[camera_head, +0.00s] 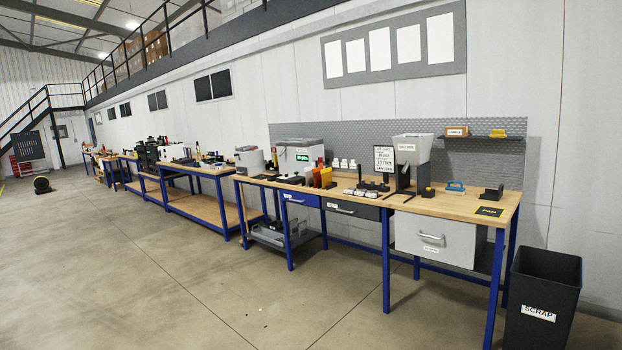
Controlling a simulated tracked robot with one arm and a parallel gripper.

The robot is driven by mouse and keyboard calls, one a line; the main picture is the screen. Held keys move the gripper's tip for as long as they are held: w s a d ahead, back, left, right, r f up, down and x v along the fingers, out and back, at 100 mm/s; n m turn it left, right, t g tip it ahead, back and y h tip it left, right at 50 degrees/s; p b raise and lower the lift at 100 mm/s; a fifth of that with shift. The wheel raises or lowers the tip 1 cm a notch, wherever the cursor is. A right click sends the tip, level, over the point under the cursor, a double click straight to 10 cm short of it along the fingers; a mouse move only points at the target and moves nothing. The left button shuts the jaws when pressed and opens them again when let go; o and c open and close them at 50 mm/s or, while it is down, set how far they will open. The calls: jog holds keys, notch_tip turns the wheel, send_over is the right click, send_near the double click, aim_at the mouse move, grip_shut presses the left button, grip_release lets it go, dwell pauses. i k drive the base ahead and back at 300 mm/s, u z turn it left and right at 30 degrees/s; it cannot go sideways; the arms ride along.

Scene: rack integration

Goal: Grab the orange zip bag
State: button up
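I cannot make out an orange zip bag for certain at this distance. A small upright orange item (326,176) stands on the near workbench (455,205), left of its middle, with a red item close on its left. I cannot tell whether it is a bag. An orange-brown labelled box (457,131) sits on the small wall shelf above the bench. My gripper is not in view.
A black SCRAP bin (541,300) stands on the floor at the bench's right end. A grey hopper (411,150) and a framed sign (384,159) stand on the bench. More blue-legged benches (205,172) run back leftward. Open concrete floor (130,270) lies front left.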

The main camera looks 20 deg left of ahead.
aim_at(317, 180)
jog(key=u, duration=0.4)
jog(key=i, duration=1.55)
jog(key=u, duration=0.75)
jog(key=i, duration=1.5)
jog(key=u, duration=0.3)
jog(key=i, duration=2.75)
jog(key=z, duration=0.65)
jog(key=i, duration=2.05)
jog(key=z, duration=0.5)
